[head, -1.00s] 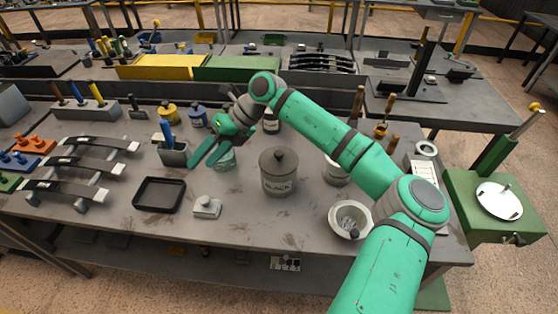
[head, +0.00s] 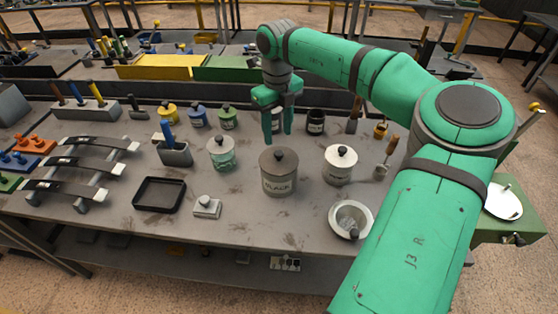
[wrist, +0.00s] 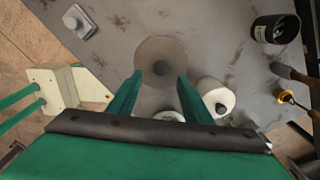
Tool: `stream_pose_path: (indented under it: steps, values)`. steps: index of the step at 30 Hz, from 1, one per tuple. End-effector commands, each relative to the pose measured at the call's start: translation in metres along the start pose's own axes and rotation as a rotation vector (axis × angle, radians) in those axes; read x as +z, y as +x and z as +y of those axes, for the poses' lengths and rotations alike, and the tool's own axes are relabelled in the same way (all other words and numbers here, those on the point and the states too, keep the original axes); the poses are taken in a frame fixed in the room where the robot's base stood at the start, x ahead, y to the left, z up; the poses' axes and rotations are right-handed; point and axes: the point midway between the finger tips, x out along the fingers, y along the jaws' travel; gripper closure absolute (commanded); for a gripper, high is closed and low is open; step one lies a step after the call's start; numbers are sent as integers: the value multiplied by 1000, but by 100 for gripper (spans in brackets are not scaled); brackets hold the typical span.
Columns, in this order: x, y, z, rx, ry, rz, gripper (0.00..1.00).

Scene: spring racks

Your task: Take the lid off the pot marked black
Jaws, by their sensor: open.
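The pot marked BLACK (head: 279,185) is a grey cylinder standing upright near the middle of the bench. Its grey lid (head: 268,163) is on, with a dark knob (head: 279,155) on top. In the wrist view the lid (wrist: 150,50) is seen from above with its dark knob (wrist: 161,67). My gripper (head: 278,138) is open and empty, pointing down over the pot's far side. In the wrist view its two fingertips (wrist: 160,78) are apart, on either side of the knob's near side. I cannot tell the height gap, but the fingers do not appear to touch the knob.
A pale lidded pot (head: 341,165) stands right of the marked pot, and a glassy green lidded pot (head: 222,153) stands left. A dark tray (head: 159,195) and small white block (head: 207,207) are left.

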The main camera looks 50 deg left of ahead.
Motion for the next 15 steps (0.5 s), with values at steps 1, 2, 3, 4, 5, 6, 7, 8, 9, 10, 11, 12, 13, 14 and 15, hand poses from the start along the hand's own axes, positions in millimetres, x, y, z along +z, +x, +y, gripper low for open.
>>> stream_pose_path:
  steps: [1, 2, 3, 4, 5, 6, 7, 8, 9, 10, 11, 12, 13, 14, 15]
  values:
    - [0, 8, 0, 2, 0, 1, 55]
    - [0, 12, 0, 1, 0, 1, 55]
    - [0, 16, 0, 1, 0, 1, 55]
    - [0, 18, 0, 0, 0, 1, 55]
    - [0, 20, 0, 0, 0, 0, 55]
    - [0, 22, 0, 1, 1, 0, 55]
    - [0, 23, 0, 1, 1, 0, 55]
    - [0, 25, 0, 1, 1, -1, 55]
    - [0, 28, 0, 1, 1, -1, 55]
    - [0, 30, 0, 2, 1, -1, 55]
    - [-1, 34, -1, 2, 1, 0, 55]
    - [-1, 39, -1, 2, 1, 0, 55]
    - [-2, 43, -1, 2, 1, 1, 55]
    - [-2, 48, -2, 2, 1, 1, 55]
    - [-2, 54, -2, 2, 0, 1, 55]
